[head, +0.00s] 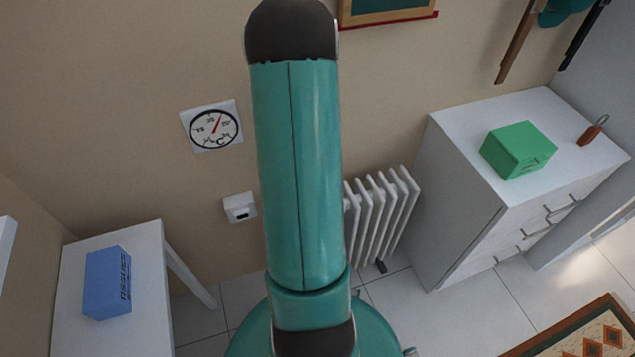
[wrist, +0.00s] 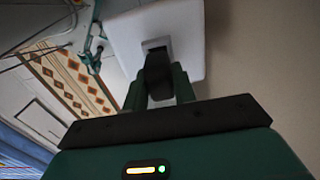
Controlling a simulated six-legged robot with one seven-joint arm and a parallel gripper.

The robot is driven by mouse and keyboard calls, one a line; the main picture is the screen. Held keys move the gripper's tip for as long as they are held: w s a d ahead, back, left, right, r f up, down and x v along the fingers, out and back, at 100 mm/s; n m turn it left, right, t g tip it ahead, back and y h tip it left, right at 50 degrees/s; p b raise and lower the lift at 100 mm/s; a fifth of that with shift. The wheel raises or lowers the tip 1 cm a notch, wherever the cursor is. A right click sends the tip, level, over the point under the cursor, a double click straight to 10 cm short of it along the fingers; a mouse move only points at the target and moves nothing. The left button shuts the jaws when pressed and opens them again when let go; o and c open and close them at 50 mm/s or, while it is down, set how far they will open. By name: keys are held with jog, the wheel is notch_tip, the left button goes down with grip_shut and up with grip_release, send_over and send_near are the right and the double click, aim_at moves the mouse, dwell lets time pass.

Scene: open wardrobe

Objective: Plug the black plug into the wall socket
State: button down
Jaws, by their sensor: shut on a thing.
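The wall socket (head: 240,207) is a small white box with a dark slot, on the beige wall left of my arm in the head view. In the wrist view the white socket box (wrist: 190,45) is close in front of my gripper. My gripper (wrist: 157,88) is shut on the black plug (wrist: 157,72), with a green finger on each side of it. The plug points at the dark slot and its front end overlaps the slot's lower edge in the picture. I cannot tell whether it touches or enters. In the head view my gripper and plug are hidden.
A white radiator (head: 385,215) stands on the wall right of my arm. A white table (head: 145,275) with a blue tissue box (head: 107,283) is at lower left. A white drawer cabinet (head: 465,210) with a green box (head: 518,149) is at right. A round dial (head: 213,127) hangs above the socket.

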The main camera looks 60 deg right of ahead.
jog(key=shift+r, duration=0.1)
jog(key=shift+r, duration=1.95)
jog(key=shift+w, duration=0.1)
